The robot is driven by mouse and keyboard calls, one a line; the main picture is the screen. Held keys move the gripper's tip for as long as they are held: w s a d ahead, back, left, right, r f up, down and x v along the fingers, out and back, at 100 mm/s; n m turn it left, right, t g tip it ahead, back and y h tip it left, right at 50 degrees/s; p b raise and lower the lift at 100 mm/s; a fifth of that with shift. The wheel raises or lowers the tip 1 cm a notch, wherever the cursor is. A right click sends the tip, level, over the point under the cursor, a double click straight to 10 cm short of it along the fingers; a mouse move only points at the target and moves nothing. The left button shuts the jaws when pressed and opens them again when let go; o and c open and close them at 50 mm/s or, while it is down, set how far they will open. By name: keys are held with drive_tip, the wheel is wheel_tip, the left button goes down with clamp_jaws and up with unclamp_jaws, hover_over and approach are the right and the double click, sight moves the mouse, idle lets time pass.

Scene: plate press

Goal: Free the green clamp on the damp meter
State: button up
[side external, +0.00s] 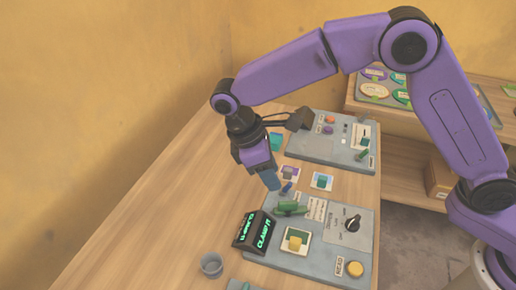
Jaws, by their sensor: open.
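The damp meter (318,262) is a grey panel in the lower middle of the side external view. It carries a dark display (257,232) with glowing green letters, a black knob, a yellow button and a square pad with a yellow block (295,242) on it. The green clamp (291,208) lies along the panel's far edge, above the pad in the picture. My gripper (277,186) points down just beyond the clamp, open. It appears apart from the clamp, but the exact gap cannot be told. The fingers are small and partly overlap in this view.
A second grey panel (318,150) with buttons and a green handle stands farther back. Small blocks on cards (322,182) lie between the panels. A grey cup (211,265) stands at the front left. The wooden table (165,225) is clear on the left.

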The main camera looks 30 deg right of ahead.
drive_tip(key=v, duration=0.7)
idle(0.4)
